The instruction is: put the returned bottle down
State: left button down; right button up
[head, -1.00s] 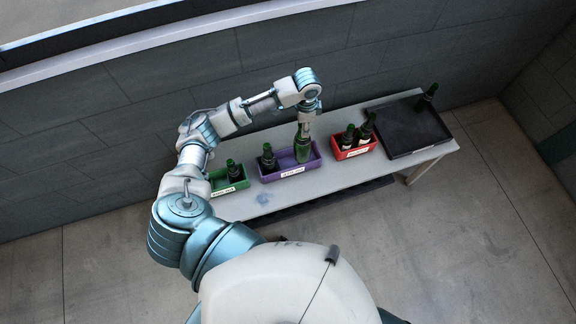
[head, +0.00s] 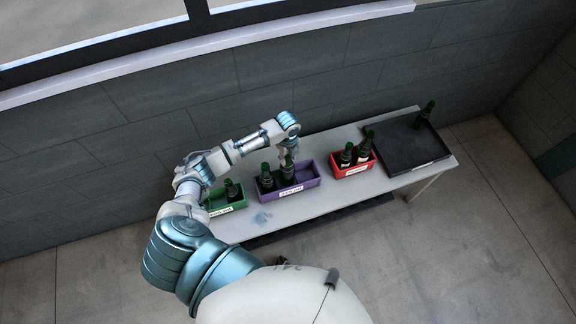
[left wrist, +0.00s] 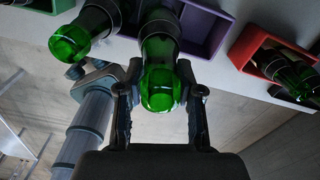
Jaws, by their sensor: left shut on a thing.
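My left gripper (head: 290,158) is shut on a green bottle (head: 287,173), which stands upright in the purple crate (head: 308,177) as far as I can tell. Its base is hidden by the crate wall. In the left wrist view the bottle (left wrist: 160,88) sits between the two dark fingers. Another dark green bottle (head: 266,180) stands close to its left in the same crate; it also shows in the left wrist view (left wrist: 72,42). My right gripper is not in view.
A green crate (head: 236,205) with one bottle (head: 232,190) stands left. A red crate (head: 360,169) with bottles stands right. A black tray (head: 400,145) with one bottle (head: 426,112) at its far corner lies at the table's right end. The table front (head: 300,211) is clear.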

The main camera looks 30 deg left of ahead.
aim_at(288, 163)
pick_arm(q)
notch_tip(288, 163, down, 4)
jog(key=shift+f, duration=0.1)
jog(key=c, duration=0.7)
grip_release()
jog(key=shift+c, duration=0.2)
notch_tip(288, 163, up, 12)
jog(key=shift+r, duration=0.1)
